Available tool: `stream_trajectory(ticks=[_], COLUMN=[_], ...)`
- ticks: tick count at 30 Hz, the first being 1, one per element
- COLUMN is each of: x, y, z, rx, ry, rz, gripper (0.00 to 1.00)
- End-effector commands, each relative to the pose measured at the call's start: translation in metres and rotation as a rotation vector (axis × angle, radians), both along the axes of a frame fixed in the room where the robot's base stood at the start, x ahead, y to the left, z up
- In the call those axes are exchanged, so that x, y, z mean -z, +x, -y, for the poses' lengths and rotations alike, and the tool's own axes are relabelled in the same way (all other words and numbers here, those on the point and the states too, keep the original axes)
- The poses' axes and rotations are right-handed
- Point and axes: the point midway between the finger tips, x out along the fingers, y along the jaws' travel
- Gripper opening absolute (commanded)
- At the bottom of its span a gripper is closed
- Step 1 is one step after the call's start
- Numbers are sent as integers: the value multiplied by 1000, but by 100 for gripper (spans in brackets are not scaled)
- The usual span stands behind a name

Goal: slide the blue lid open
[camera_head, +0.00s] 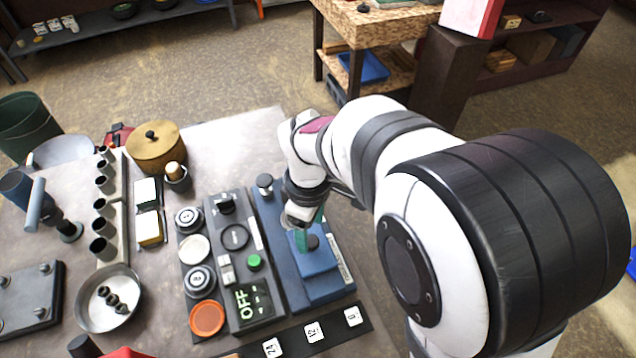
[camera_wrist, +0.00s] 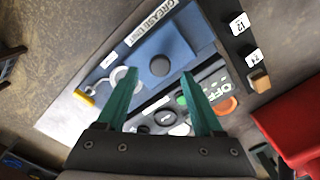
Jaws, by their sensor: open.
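The blue lid (camera_head: 318,263) is a flat panel on the darker blue grease unit (camera_head: 292,283), right of the control panels. A round dark knob (camera_head: 312,242) stands on it. In the wrist view the lid (camera_wrist: 184,48) and knob (camera_wrist: 160,65) lie ahead, beside a label reading "GREASE UNIT". My gripper (camera_head: 308,232) is over the lid with its teal fingers pointing down. In the wrist view my gripper (camera_wrist: 158,76) is open and empty, its fingertips apart to the left and right of the knob. I cannot tell whether the tips reach knob height.
A grey panel (camera_head: 234,238) with an "OFF" display and a green button stands left of the unit. A strip with white number tags (camera_head: 312,333) lies in front. A silver knobbed post (camera_head: 265,184) stands at the unit's back left. A pan (camera_head: 108,318) and wooden pot (camera_head: 156,148) stand farther left.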

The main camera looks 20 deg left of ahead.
Motion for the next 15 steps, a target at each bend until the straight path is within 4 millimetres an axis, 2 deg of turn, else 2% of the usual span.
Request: stream_trajectory(ticks=[3,9,12,15], x=[-41,-98,-114,-123], y=[1,1,1,0], z=[-1,-1,0,0], rx=[0,1,0,0], ry=[6,4,3,1], rz=[6,4,3,1], gripper=[69,69,69,69])
